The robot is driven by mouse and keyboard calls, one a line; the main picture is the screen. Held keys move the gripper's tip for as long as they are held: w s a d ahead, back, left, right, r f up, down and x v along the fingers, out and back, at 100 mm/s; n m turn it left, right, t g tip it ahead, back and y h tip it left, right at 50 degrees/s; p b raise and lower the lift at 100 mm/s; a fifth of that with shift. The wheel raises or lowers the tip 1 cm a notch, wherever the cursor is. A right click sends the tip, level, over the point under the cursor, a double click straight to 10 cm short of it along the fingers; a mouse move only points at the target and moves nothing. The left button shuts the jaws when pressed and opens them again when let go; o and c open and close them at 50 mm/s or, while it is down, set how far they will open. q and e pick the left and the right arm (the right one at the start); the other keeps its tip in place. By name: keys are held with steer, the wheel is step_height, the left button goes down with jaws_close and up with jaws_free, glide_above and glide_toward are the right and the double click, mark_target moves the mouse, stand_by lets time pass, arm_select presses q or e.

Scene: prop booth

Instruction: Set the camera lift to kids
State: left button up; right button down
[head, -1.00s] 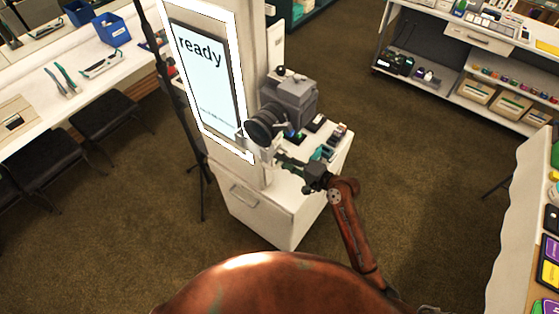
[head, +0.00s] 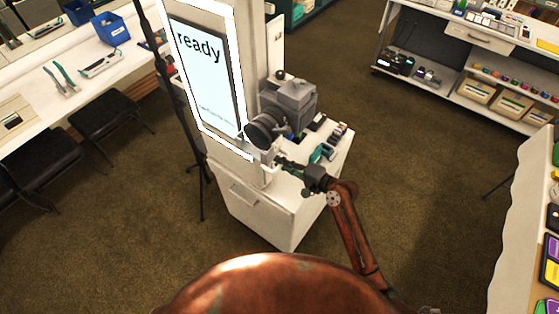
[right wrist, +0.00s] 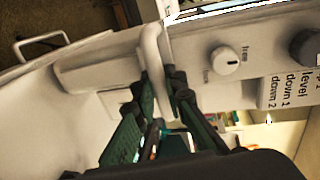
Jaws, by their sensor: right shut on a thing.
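The camera (head: 290,105), grey with a black lens, is mounted on the side of a white booth column whose lit screen (head: 205,65) reads "ready". My right gripper (head: 286,164) is just below the camera, beside the column. In the right wrist view its green fingers (right wrist: 162,100) are shut on a pale curved handle (right wrist: 153,48) on the white panel. Next to it are a white round knob (right wrist: 226,60) with small unclear lettering and a dark knob (right wrist: 306,46). A label by the dark knob (right wrist: 285,92) reads "level", "down 1", "down 2". My left gripper is out of view.
The white cabinet (head: 250,205) under the column carries small items on top. A dark stand (head: 190,130) is close on its left. A counter with stools (head: 105,115) is at left, shelves (head: 485,90) at back right, a table edge (head: 510,220) at right. The carpet between is clear.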

step_height(320, 180, down, 11)
steer(key=b, duration=0.4)
steer(key=shift+s, duration=0.15)
steer(key=c, duration=2)
jaws_free()
steer(key=shift+o, duration=0.2)
steer(key=shift+r, duration=0.1)
